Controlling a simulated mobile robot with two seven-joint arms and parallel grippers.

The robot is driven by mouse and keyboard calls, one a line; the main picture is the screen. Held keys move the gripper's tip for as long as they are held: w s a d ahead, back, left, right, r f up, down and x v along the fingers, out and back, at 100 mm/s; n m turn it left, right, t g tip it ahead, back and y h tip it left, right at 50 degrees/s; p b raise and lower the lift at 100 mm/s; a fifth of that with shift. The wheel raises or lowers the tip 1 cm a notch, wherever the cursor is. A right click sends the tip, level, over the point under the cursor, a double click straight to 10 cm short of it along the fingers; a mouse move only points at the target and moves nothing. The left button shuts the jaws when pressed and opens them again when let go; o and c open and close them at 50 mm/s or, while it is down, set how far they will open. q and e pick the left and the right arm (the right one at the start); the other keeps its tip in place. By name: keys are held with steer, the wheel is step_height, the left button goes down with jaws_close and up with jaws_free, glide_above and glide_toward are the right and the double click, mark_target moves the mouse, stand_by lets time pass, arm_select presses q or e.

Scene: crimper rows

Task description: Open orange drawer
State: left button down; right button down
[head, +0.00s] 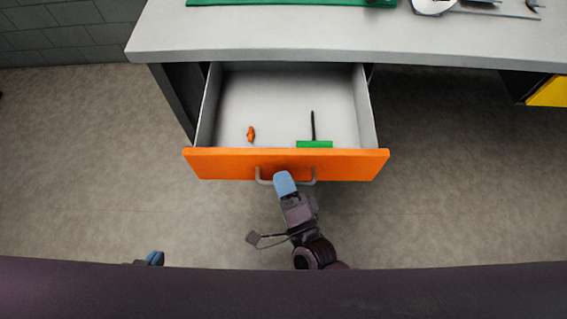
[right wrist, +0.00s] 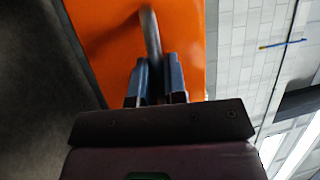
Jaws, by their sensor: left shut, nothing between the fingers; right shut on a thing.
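The orange drawer (head: 220,165) is pulled well out from under the grey workbench (head: 340,40). Its grey inside shows from above. My right gripper (head: 284,180) is at the drawer's front, shut on the grey bar handle (head: 307,182). In the right wrist view the blue fingers (right wrist: 157,75) sit on both sides of the handle (right wrist: 150,35), against the orange front (right wrist: 105,40). My left gripper (head: 154,258) shows only as blue fingertips at the lower left, shut and empty, away from the drawer.
Inside the drawer lie a small orange object (head: 251,133) and a green-handled tool (head: 314,144) with a dark shaft. A yellow panel (head: 548,92) is under the bench at right. A green item (head: 280,3) and metal tools lie on the bench top. The floor in front is clear.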

steer(key=shift+s, duration=0.35)
steer(key=c, duration=1.2)
jaws_free()
steer(key=v, duration=1.1)
steer(key=shift+w, duration=0.1)
